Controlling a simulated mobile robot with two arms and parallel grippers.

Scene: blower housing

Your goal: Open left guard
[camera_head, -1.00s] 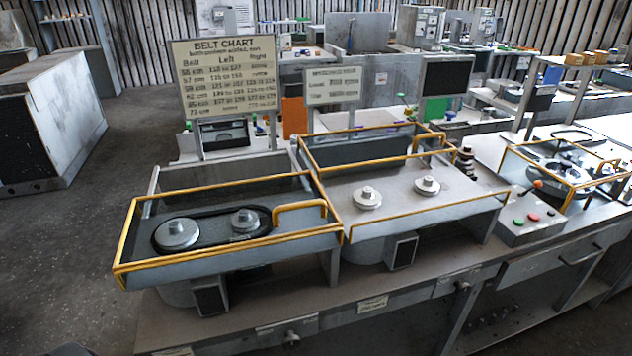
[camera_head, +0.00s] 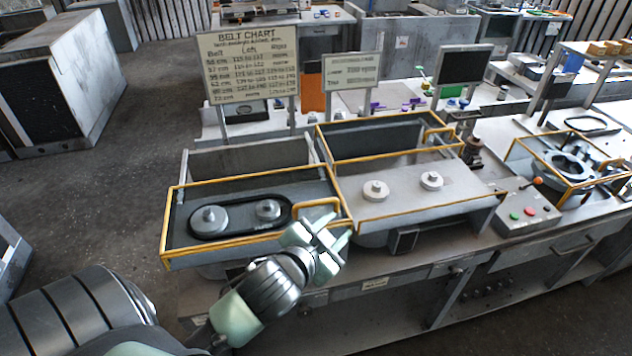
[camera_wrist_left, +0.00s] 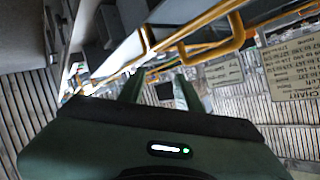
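The left guard (camera_head: 178,211) is a yellow-edged frame with a clear panel over the left housing, lying closed over two pulleys (camera_head: 208,220) and a black belt (camera_head: 240,226). Its yellow handle (camera_head: 318,206) is at its right front corner; a yellow handle also shows in the left wrist view (camera_wrist_left: 215,40). My left gripper (camera_head: 322,238) is just in front of and below that handle in the head view, its fingers apart and nothing between them. In the left wrist view its two fingers (camera_wrist_left: 157,88) point toward the yellow bars. My right gripper does not show.
The middle housing (camera_head: 400,205) has its own yellow guard, with bare pulleys. A button box (camera_head: 527,210) and a third yellow guard (camera_head: 565,165) stand to the right. A belt chart (camera_head: 250,66) stands behind. Open floor is at the left.

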